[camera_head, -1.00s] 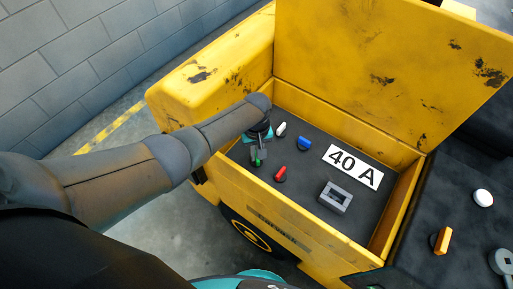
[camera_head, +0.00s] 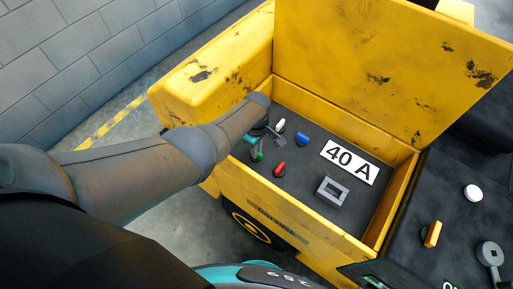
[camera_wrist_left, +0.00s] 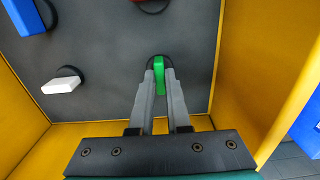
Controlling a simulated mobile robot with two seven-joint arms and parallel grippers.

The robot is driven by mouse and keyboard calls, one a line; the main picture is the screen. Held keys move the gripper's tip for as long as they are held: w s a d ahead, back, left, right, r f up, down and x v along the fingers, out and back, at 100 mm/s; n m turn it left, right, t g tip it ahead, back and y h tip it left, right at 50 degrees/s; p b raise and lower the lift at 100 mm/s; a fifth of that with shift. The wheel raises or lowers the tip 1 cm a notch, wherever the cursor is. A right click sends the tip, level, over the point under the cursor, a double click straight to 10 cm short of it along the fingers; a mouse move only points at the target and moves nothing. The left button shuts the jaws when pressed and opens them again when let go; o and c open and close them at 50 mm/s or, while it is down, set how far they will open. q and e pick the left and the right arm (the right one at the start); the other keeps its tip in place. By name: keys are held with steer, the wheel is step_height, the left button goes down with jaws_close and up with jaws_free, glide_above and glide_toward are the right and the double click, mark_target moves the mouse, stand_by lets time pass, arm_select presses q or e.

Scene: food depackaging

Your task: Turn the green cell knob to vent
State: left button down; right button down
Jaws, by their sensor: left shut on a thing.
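The green knob (camera_head: 259,156) sits on the dark panel inside the yellow cell box, near its front left corner. In the left wrist view the green knob (camera_wrist_left: 159,76) stands between the two grey fingertips, its long side in line with the fingers. My left gripper (camera_head: 257,150) reaches down to the panel and is shut on the green knob; it also shows in the wrist view (camera_wrist_left: 160,84). The arm and gripper partly hide the knob in the head view. No vent marking can be read. My right gripper is not in view.
A red knob (camera_head: 279,168), a white knob (camera_head: 280,125) and a blue knob (camera_head: 302,138) are close by. A "40 A" label (camera_head: 350,161) and a grey square frame (camera_head: 332,191) lie to the right. Yellow walls (camera_head: 312,225) and a raised lid (camera_head: 385,65) surround the panel.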

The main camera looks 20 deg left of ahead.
arm_select(q)
steer(key=shift+w+a, duration=0.1)
steer(key=shift+a, duration=0.05)
stand_by(0.3)
steer(key=c, duration=0.9)
jaws_free()
step_height(320, 180, up, 15)
steer(key=p, duration=0.7)
steer(key=shift+r+p, duration=0.15)
steer(key=shift+p, duration=0.2)
